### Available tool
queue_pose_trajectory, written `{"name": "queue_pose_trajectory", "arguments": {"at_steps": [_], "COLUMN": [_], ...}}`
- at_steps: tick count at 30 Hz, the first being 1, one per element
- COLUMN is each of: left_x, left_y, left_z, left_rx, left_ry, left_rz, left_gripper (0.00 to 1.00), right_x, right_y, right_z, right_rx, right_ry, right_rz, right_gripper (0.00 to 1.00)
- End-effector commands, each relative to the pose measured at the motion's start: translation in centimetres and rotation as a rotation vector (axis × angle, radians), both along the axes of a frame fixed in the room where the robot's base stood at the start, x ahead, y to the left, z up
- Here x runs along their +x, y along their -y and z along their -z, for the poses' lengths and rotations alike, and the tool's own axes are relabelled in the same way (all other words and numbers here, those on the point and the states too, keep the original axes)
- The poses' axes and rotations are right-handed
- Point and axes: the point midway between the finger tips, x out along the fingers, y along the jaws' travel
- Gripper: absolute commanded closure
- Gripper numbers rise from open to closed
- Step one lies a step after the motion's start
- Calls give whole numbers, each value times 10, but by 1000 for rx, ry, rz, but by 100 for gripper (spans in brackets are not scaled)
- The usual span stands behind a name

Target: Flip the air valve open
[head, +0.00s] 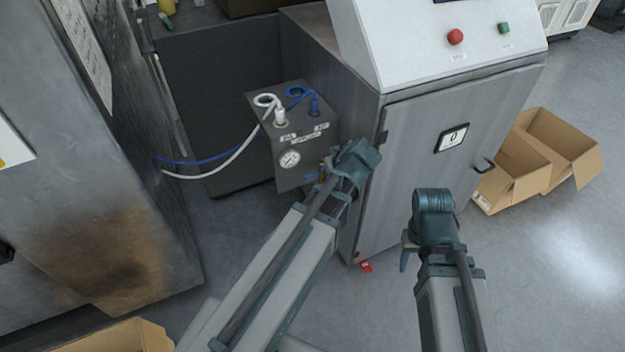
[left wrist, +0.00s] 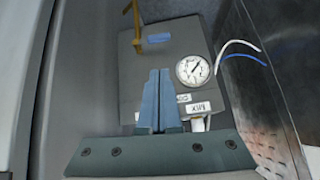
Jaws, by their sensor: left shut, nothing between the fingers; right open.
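The grey box (head: 288,135) with a round pressure gauge (head: 290,158) is mounted beside the steel cabinet. A brass-yellow valve (left wrist: 137,28) shows at the box's edge in the left wrist view, near a blue label (left wrist: 158,38). In the head view my left wrist largely hides the valve. My left gripper (head: 340,172) is in front of the box's right side. In the left wrist view its blue fingers (left wrist: 158,95) are shut and empty, and the valve lies beyond their tips, apart from them. My right gripper (head: 406,252) is open and empty in front of the cabinet door.
White and blue hoses (head: 222,165) run from the box to the large steel machine (head: 80,180) at left. The grey cabinet (head: 415,150) with red and green buttons stands close on the right. Open cardboard boxes (head: 540,150) lie beyond it. Floor at lower right is clear.

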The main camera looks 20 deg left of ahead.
Motion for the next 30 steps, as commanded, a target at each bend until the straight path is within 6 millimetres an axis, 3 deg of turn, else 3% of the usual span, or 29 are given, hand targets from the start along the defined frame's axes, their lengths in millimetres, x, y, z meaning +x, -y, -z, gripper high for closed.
{"name": "queue_pose_trajectory", "arguments": {"at_steps": [6, 17, 22, 30], "left_x": [13, 14, 22, 47], "left_y": [-19, -20, -28, -57], "left_z": [1, 1, 16, 56], "left_rx": [4, 4, 4, 4], "left_ry": [95, 98, 98, 97], "left_rz": [-72, -75, -78, -77], "left_gripper": [100, 100, 100, 100], "right_x": [0, 0, 0, 0], "right_y": [0, 0, 0, 0], "right_z": [11, 11, 26, 66], "right_rx": [0, 0, 0, 0], "right_ry": [0, 0, 0, 0], "right_rz": [0, 0, 0, 0], "right_gripper": [50, 50, 50, 50]}}
